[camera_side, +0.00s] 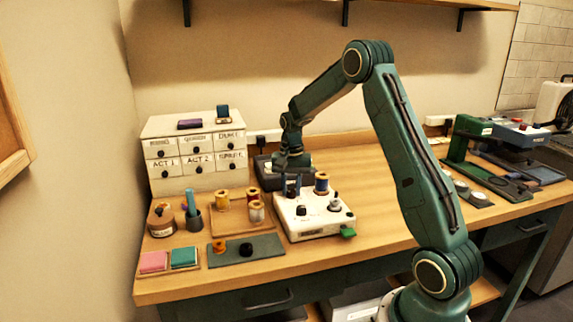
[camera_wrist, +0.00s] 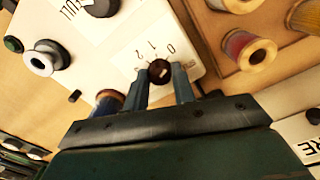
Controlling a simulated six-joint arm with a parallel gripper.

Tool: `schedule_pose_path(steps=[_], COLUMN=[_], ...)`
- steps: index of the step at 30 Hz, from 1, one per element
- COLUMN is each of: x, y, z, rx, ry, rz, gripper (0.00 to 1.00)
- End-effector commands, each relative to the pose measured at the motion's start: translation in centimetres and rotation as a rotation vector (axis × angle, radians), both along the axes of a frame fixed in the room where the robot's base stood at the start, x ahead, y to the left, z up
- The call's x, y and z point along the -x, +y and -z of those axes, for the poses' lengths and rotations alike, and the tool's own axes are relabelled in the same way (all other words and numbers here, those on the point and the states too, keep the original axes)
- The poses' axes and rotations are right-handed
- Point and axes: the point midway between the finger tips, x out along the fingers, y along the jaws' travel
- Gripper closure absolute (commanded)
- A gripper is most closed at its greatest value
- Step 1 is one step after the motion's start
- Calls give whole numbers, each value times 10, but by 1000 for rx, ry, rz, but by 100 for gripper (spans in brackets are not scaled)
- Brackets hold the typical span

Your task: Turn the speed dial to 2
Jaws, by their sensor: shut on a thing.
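The speed dial (camera_wrist: 160,72) is a small dark round knob on a white machine box (camera_side: 312,222). In the wrist view the printed 0, 1 and 2 curve along its far side. A small pale mark shows on its top, but I cannot tell which number it points to. My gripper (camera_wrist: 161,82) is shut on the dial, one finger on each side of it. In the side view my gripper (camera_side: 291,184) points down at the back left of the box and hides the dial.
A thread spool (camera_side: 321,183) stands on the box close to my fingers. A wooden tray with spools (camera_side: 223,197) lies to the left.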

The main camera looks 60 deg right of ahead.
Motion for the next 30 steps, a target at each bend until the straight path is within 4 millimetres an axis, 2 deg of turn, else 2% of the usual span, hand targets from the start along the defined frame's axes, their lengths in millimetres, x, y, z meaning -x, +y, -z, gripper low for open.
schedule_pose_path(steps=[14,30], x=[0,0], y=[0,0], z=[-1,-1], rx=[1,2], ry=[0,-1], rz=[-108,-555], gripper=[97,97])
